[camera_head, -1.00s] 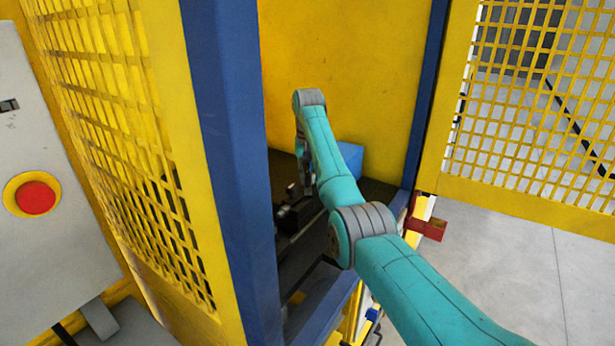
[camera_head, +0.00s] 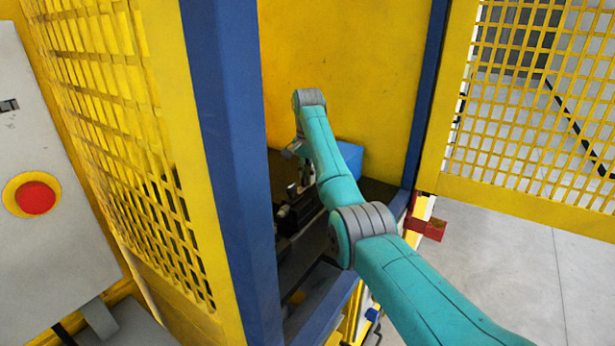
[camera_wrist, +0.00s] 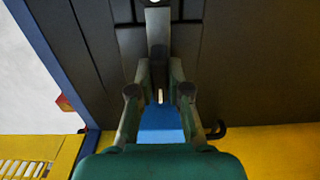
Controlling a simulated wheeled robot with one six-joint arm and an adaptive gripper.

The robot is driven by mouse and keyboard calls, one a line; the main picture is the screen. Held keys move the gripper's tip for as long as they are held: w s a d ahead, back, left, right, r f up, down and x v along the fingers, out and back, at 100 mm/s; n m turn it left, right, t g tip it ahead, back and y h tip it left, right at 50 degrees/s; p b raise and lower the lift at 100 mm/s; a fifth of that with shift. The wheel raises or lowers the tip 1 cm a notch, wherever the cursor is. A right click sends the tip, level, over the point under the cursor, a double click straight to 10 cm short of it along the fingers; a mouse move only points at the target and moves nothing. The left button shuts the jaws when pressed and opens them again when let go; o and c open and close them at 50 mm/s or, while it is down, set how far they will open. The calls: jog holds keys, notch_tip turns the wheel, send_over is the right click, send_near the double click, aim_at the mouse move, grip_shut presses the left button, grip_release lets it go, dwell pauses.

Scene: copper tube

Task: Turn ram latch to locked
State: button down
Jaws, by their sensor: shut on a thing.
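My gripper (camera_wrist: 159,72) is inside the yellow and blue enclosure, seen from the wrist with its two fingers on either side of a dark upright piece (camera_wrist: 158,55). It is shut on this piece, which looks like the ram latch's handle. Its locked or unlocked position cannot be told. In the head view my arm reaches in through the opening, and its wrist hides most of the gripper. Small dark and metal fittings (camera_head: 284,212) show on the dark bed below the wrist.
A blue block (camera_head: 349,155) stands behind my forearm, and blue also shows between the fingers in the wrist view. A blue post (camera_head: 228,150) and yellow mesh (camera_head: 130,150) stand left of the arm. The mesh door (camera_head: 530,110) is open at right. A red button (camera_head: 36,198) is at far left.

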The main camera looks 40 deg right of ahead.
dwell(0.4)
jog(key=c, duration=1.1)
grip_release()
